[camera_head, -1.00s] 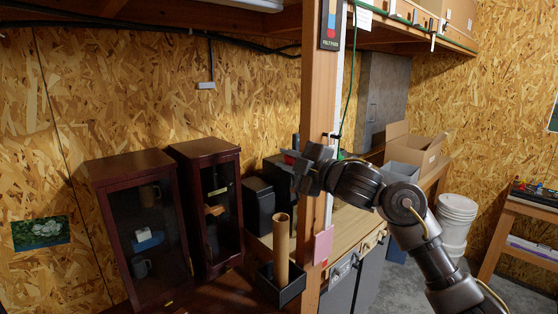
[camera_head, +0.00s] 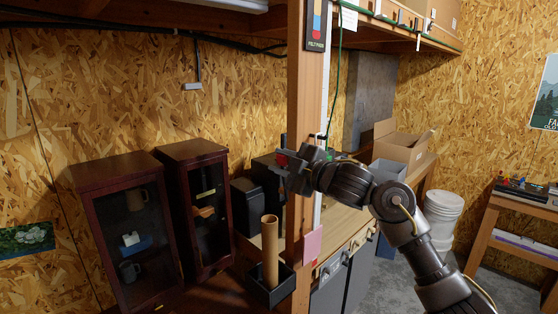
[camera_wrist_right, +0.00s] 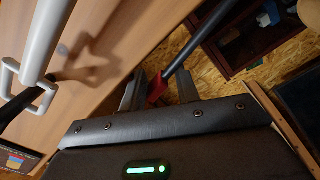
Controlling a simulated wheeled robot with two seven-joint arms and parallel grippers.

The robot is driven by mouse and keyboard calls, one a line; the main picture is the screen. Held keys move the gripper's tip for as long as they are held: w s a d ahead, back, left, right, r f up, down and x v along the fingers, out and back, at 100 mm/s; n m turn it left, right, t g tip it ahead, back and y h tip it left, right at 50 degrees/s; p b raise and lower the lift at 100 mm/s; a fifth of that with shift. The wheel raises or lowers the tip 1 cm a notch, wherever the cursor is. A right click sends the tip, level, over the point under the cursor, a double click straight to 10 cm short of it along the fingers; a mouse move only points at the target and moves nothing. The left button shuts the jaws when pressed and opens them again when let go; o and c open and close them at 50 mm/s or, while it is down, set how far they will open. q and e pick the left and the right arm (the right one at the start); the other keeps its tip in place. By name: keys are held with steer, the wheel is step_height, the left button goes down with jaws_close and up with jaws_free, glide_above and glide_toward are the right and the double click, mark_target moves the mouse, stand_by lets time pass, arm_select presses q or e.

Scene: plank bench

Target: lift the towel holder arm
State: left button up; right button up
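The towel holder appears to be the dark rod with a red end piece beside the wooden post. In the right wrist view the dark rod (camera_wrist_right: 198,42) runs up to the right from the red piece (camera_wrist_right: 156,88). In the head view the red piece (camera_head: 281,160) shows at the post's left side. My right gripper (camera_head: 284,170) reaches across the post there. In the wrist view its two fingers (camera_wrist_right: 158,88) stand apart, with the red piece between their tips. I cannot tell whether they touch it. My left gripper is not in view.
The wooden post (camera_head: 306,100) stands close to my right gripper. A white pipe with a handle (camera_wrist_right: 48,40) runs along the post in the wrist view. Two dark cabinets (camera_head: 193,150) stand at left. A cardboard tube (camera_head: 270,250) stands in a black bin (camera_head: 284,290) below.

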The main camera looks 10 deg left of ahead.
steer(key=shift+s+a+r, duration=0.15)
steer(key=shift+r, duration=0.05)
steer(key=shift+s+d+f+b, duration=0.1)
steer(key=shift+s+d+b, duration=0.05)
steer(key=shift+d+b, duration=0.15)
steer(key=b+v, duration=0.4)
steer(key=v, duration=0.6)
